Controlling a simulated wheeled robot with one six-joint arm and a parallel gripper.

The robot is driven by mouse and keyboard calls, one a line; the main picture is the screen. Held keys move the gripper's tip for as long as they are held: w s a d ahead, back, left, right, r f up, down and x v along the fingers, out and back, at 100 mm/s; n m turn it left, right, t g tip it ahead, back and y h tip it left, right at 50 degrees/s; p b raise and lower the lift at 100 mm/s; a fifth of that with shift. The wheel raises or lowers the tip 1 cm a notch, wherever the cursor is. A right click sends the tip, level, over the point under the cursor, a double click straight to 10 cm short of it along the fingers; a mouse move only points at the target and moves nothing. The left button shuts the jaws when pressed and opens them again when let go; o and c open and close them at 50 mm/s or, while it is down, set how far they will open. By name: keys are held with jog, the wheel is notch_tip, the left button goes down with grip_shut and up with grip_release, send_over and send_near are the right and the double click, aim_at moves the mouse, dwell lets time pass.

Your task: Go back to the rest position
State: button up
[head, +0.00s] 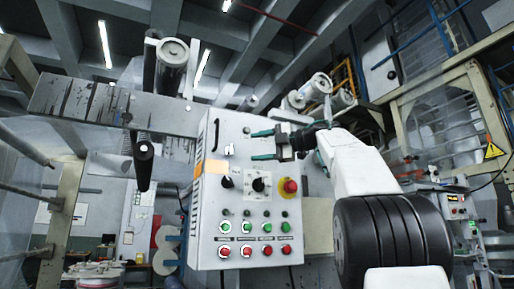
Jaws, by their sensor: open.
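My gripper (263,145) is in the upper middle of the head view, at the end of my white arm, which comes in from the lower right. Its two dark green fingers point left, one above the other, with a clear gap between them. It is open and nothing shows between the fingers. The fingers overlap the right part of a grey control panel (210,255) in the picture. I cannot tell whether they touch it.
The panel carries a red emergency knob (290,187) on yellow, black rotary knobs (259,185), and rows of green and red buttons (247,251). A grey beam (95,103) with rollers stands behind. Another control box (455,208) and metal frames stand at the right.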

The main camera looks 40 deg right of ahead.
dwell(0.3)
jog(key=w+a+r+m+t+h, duration=0.2)
jog(key=a+r+m+t+h, duration=0.15)
jog(key=a+m+t, duration=0.45)
jog(key=s+a+f+m+g+h, duration=0.35)
jog(key=f+m, duration=0.25)
jog(key=f, duration=0.9)
jog(key=s+a+f+m+g+h, duration=0.25)
jog(key=f+m+g, duration=0.25)
jog(key=f, duration=0.9)
jog(key=s+a+f+m+g+h, duration=0.35)
jog(key=f+m, duration=0.25)
jog(key=f, duration=0.9)
jog(key=s+a+f+g+y, duration=0.2)
jog(key=s+f+g, duration=0.3)
jog(key=s+f, duration=0.5)
jog(key=s+a+f+n+g+y, duration=0.1)
jog(key=s+a+f+g, duration=0.4)
jog(key=s+f, duration=0.5)
jog(key=shift+s+y, duration=0.3)
jog(key=shift+y, duration=0.4)
